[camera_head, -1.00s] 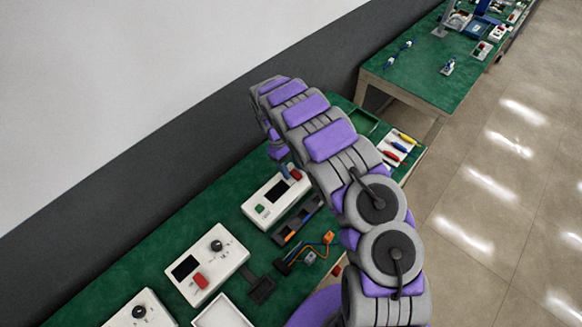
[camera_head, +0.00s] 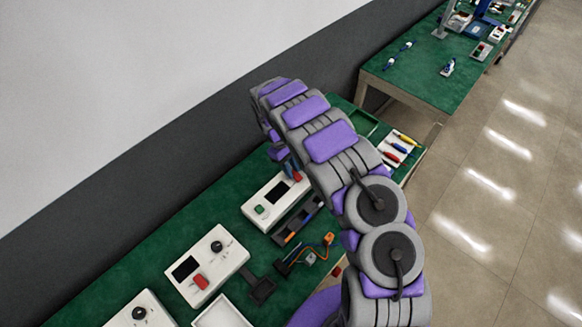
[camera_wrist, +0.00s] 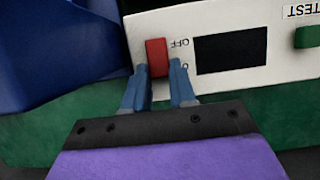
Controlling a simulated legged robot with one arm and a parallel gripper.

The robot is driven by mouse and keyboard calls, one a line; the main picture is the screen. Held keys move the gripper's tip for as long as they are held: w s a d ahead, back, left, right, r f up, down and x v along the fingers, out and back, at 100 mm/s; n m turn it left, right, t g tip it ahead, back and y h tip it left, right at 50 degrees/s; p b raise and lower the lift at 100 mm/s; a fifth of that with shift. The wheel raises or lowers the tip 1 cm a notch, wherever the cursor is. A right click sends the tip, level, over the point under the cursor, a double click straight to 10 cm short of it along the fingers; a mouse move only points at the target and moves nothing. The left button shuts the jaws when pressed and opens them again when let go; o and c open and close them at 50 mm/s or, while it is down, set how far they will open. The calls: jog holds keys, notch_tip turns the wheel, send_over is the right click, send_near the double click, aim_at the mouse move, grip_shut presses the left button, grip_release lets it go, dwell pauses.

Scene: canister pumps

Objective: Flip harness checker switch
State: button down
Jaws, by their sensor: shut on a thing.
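The harness checker is a white box (camera_head: 268,205) on the green bench, with a dark screen and a green button (camera_head: 259,209). Its red rocker switch (camera_wrist: 157,57) is at one end in the wrist view, beside upside-down lettering that reads OFF. My gripper (camera_wrist: 158,70) has its two blue fingers on either side of the switch and is shut on it. In the head view, the fingertips (camera_head: 291,170) reach the checker's far end, and the arm partly hides that end. The exact tilt of the switch cannot be told.
A dark tray (camera_head: 298,220) lies alongside the checker. A second white box (camera_head: 206,265) with a knob and red switch stands to the left. A white tool tray (camera_head: 399,148) is at right. A blue object (camera_wrist: 60,50) borders the checker.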

jog(key=shift+s+r+p, duration=0.1)
jog(key=shift+r+p, duration=0.05)
jog(key=shift+p, duration=0.3)
jog(key=shift+d+y+p, duration=0.1)
jog(key=shift+y+p, duration=0.2)
jog(key=shift+p, duration=0.05)
jog(key=shift+s+t+p, duration=0.1)
jog(key=shift+t+p, duration=0.3)
jog(key=shift+p, duration=0.05)
jog(key=c, duration=0.9)
grip_release()
